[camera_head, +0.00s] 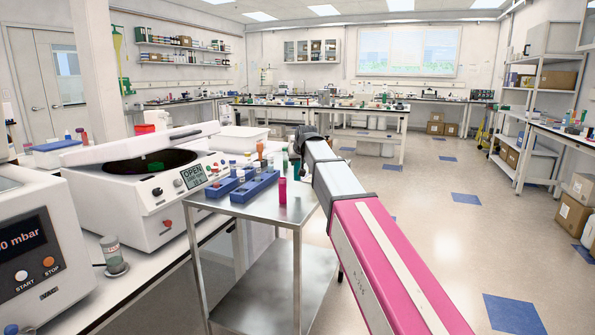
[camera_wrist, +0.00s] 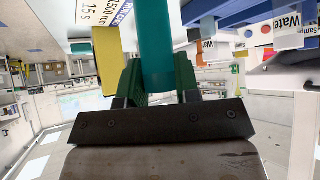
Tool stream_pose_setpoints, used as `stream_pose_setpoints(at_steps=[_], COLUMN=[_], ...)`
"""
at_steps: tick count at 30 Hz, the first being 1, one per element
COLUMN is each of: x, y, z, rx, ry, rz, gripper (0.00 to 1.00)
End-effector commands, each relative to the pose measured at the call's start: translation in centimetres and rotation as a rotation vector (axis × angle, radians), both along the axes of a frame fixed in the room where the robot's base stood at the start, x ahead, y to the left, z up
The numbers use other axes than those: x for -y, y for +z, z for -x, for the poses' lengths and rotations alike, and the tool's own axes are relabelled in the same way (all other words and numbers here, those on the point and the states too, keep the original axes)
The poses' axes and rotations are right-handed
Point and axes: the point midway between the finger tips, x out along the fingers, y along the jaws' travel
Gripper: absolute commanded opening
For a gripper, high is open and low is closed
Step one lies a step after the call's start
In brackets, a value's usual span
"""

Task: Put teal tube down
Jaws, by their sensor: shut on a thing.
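The teal tube (camera_wrist: 156,45) stands between the two green fingers of my gripper (camera_wrist: 158,75) in the wrist view, and the fingers are shut on it. Its far end runs out of the top of that view, so I cannot see whether it touches anything. In the head view my gripper is mostly hidden behind my arm, over the far part of the steel cart (camera_head: 285,212). A small teal patch (camera_head: 296,168) shows beside my arm there, likely the tube.
Blue racks (camera_head: 254,187) with several tubes stand on the cart, left of my arm. A pink tube (camera_head: 282,191) stands near the cart's front. An open centrifuge (camera_head: 150,185) stands on the left bench. A blue rack with "Water" labels shows in the wrist view (camera_wrist: 225,14).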

Motion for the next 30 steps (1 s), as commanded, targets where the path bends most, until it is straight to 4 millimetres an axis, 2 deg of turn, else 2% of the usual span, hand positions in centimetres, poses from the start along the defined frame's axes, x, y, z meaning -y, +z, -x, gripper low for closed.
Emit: stream_pose_setpoints(at_steps=[9, 21, 22, 24, 30], x=[0.0, 0.0, 0.0, 0.0, 0.0], y=[-3.6, -4.1, -4.2, -4.1, -4.1], z=[0.1, 0.0, 0.0, 0.0, 0.0], rx=[-0.002, 0.000, 0.000, 0.000, 0.000], ry=[0.000, 0.000, 0.000, 0.000, 0.000], rz=[0.001, 0.000, 0.000, 0.000, 0.000], gripper=[0.07, 0.07, 0.33, 0.55, 0.55])
